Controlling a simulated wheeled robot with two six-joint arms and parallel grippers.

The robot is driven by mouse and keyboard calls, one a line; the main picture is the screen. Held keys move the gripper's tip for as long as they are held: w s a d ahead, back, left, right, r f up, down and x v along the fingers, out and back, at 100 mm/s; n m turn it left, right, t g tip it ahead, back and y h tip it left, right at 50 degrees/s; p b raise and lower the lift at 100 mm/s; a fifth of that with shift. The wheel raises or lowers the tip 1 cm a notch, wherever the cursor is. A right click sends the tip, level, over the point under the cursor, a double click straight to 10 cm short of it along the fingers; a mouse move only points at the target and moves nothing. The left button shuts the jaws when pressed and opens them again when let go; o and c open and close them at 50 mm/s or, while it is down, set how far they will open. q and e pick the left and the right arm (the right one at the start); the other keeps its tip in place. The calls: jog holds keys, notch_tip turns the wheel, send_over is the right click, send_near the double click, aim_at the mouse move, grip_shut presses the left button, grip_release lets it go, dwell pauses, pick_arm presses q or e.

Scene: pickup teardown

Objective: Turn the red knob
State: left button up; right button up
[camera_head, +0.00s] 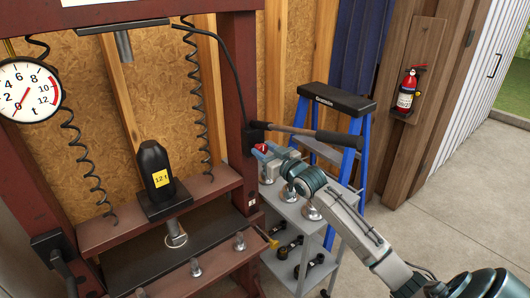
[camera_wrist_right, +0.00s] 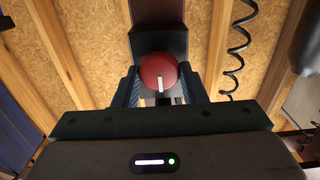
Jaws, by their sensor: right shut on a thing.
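The red knob (camera_head: 261,148) sits on the side of the dark red press post, mostly hidden by my gripper in the head view. In the right wrist view the red knob (camera_wrist_right: 160,76) is round, with a white mark pointing down toward the gripper base. My right gripper (camera_head: 266,153) comes in from the right and is shut on the knob. In the wrist view its two fingers (camera_wrist_right: 160,88) stand on either side of the knob. My left gripper is not in view.
The press frame (camera_head: 243,100) holds a black 12 t jack (camera_head: 153,170) and a dial gauge (camera_head: 28,92). A black handle (camera_head: 335,138) extends right, above my arm. A grey shelf cart (camera_head: 290,218) and a blue ladder (camera_head: 350,150) stand close by. Open floor lies at right.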

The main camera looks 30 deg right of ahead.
jog(key=n+b, duration=0.3)
jog(key=shift+f, duration=0.2)
jog(key=n+b, duration=0.2)
jog(key=n, duration=0.1)
jog(key=shift+a+n, duration=0.1)
jog(key=shift+n, duration=0.2)
jog(key=n+b, duration=0.2)
jog(key=n, duration=0.2)
jog(key=n+b, duration=0.1)
jog(key=n, duration=0.3)
jog(key=shift+a+n+b, duration=0.1)
jog(key=shift+n+b, duration=0.2)
jog(key=shift+b, duration=0.1)
jog(key=shift+n, duration=0.3)
jog(key=o, duration=1)
jog(key=shift+c, duration=0.2)
jog(key=shift+s, duration=0.1)
